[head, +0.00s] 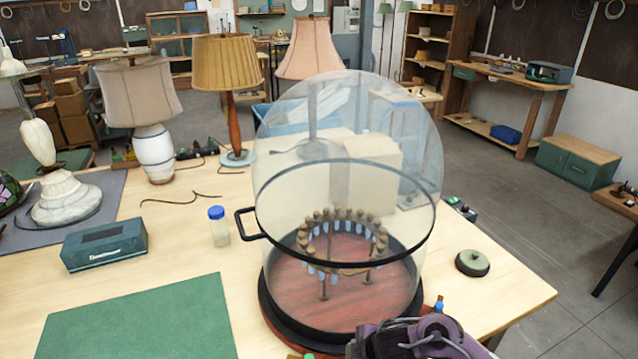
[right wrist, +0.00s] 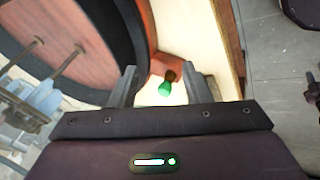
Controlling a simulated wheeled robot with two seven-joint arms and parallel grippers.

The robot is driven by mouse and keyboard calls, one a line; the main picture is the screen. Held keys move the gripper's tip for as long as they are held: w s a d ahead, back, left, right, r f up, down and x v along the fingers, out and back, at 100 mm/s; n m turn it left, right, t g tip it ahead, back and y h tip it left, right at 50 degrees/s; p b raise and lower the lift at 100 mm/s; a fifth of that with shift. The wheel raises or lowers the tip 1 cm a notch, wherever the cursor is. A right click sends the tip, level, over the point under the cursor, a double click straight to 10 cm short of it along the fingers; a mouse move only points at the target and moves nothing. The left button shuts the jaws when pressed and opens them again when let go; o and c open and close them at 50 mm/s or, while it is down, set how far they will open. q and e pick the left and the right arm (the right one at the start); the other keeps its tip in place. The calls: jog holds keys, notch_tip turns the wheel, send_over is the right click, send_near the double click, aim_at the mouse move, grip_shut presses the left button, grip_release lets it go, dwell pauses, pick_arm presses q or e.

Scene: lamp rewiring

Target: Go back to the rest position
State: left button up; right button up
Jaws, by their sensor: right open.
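My right arm (head: 415,340) shows at the bottom of the head view, beside the front right of a round dark base with a red wooden floor (head: 335,300). In the right wrist view my right gripper (right wrist: 157,88) is open, its two fingers apart. A small green-tipped thing (right wrist: 165,89) shows in the gap between the fingers; it does not look gripped, and its depth is hard to judge. The dark base rim (right wrist: 128,35) is close at the left of that view. My left gripper is not in view.
A clear dome (head: 345,120) with a black band and side handle stands over the base and a ring of pegs. A blue-capped jar (head: 218,228), grey-green box (head: 104,244), green mat (head: 140,322) and round dark puck (head: 472,262) lie around it. Several lamps stand behind.

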jog(key=s+a+r+m+t, duration=0.2)
jog(key=s+a+r+m, duration=0.1)
jog(key=a+r, duration=0.1)
jog(key=s+d+r+m+g+h, duration=0.2)
jog(key=s+d+m, duration=0.5)
jog(key=s+d, duration=0.1)
jog(key=s+d+r+m+g+h, duration=0.1)
jog(key=s+d+r+m, duration=0.2)
jog(key=s+d+m, duration=0.4)
notch_tip(320, 180, down, 37)
jog(key=s+n+g+b, duration=0.1)
jog(key=s+b, duration=0.2)
jog(key=b, duration=0.4)
pick_arm(q)
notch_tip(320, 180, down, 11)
jog(key=b, duration=0.4)
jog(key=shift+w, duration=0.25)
pick_arm(e)
jog(key=s+d+f, duration=0.2)
jog(key=s+f, duration=0.7)
jog(key=f, duration=0.2)
jog(key=s+d+f+g, duration=0.1)
jog(key=s+d+f, duration=0.1)
jog(key=s+f, duration=0.8)
notch_tip(320, 180, down, 2)
jog(key=shift+n, duration=0.3)
